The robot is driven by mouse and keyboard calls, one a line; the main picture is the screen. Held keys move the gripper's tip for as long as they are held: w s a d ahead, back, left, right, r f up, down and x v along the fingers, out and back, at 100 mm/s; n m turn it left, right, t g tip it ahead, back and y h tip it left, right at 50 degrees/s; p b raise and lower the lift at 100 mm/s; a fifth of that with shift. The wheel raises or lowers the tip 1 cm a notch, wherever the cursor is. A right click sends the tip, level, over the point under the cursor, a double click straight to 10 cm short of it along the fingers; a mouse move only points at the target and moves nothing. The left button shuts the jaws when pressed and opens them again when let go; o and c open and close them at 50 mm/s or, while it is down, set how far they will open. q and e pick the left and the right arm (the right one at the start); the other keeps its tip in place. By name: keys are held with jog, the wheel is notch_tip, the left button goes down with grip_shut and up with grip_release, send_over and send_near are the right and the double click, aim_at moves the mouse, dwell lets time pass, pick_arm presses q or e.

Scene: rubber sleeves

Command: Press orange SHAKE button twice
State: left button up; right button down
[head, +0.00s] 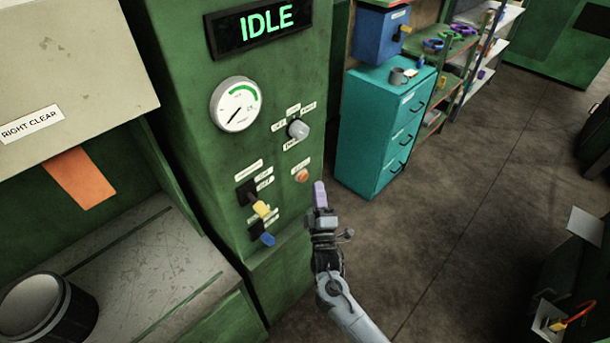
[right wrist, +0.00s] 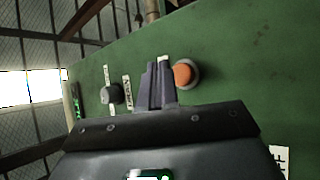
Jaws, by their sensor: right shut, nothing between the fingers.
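The orange button (head: 302,176) is a small round button on the front of the green cabinet, below the grey selector knob (head: 298,129). The fingers also show in the right wrist view (right wrist: 158,85). I cannot tell whether they touch the panel. My left gripper is not in view.
A teal drawer unit (head: 375,130) stands behind to the right. A black canister (head: 45,305) stands at lower left.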

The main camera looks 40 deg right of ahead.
jog(key=s, duration=0.1)
jog(key=s+p, duration=0.1)
jog(key=s, duration=0.1)
jog(key=shift+s+d+p, duration=0.25)
jog(key=shift+d+p, duration=0.05)
jog(key=shift+p, duration=0.1)
dwell(0.5)
